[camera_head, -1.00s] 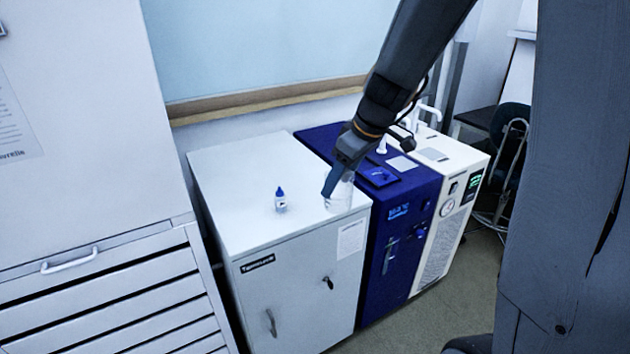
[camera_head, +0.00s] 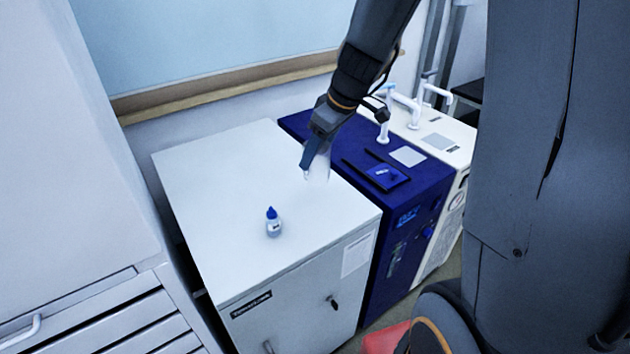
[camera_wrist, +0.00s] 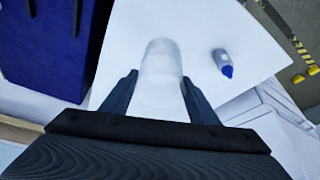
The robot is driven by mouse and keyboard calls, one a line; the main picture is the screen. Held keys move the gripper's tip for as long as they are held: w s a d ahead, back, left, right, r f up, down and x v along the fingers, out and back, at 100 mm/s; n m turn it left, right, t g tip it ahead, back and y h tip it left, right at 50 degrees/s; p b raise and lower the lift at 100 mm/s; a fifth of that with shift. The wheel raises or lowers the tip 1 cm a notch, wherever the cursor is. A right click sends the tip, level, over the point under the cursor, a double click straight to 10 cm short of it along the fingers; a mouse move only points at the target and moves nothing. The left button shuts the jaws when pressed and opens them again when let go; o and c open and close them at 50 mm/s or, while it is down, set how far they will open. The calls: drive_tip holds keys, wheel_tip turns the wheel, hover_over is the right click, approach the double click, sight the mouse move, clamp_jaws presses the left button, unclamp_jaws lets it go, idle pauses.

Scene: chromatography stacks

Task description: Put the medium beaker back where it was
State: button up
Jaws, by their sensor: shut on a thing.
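The medium beaker is a clear, pale glass vessel (camera_wrist: 160,68). In the wrist view it stands out between the two dark fingers of my gripper (camera_wrist: 160,95), which is shut on it. In the head view my gripper (camera_head: 312,165) is over the back right part of the white cabinet top (camera_head: 215,190), and the beaker (camera_head: 320,170) shows faintly beside the fingers. I cannot tell whether the beaker touches the cabinet top. Its lower part is hard to make out against the white surface.
A blue machine (camera_head: 430,195) adjoins the cabinet on the right, with a white machine (camera_head: 455,150) beyond. The cabinet top's left side is clear.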

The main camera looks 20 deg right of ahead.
sight(329, 154)
drive_tip(key=shift+f, duration=3.75)
drive_tip(key=shift+f, duration=0.15)
drive_tip(key=o, duration=1.3)
drive_tip(key=shift+o, duration=0.2)
drive_tip(key=shift+r, duration=0.45)
drive_tip(key=b+v, duration=0.1)
drive_tip(key=v, duration=1)
drive_tip(key=shift+s+b, duration=0.2)
drive_tip(key=shift+b, duration=0.1)
drive_tip(key=s+a+f+m+g+h, duration=0.1)
drive_tip(key=s+f+m, duration=0.2)
drive_tip(key=s, duration=0.4)
drive_tip(key=s+a+f+m+g+h, duration=0.1)
drive_tip(key=s+a+f+m+h, duration=0.1)
drive_tip(key=s+f+m, duration=0.2)
drive_tip(key=shift+s+f+m, duration=0.2)
drive_tip(key=shift+s+m, duration=0.4)
drive_tip(key=shift+s, duration=0.75)
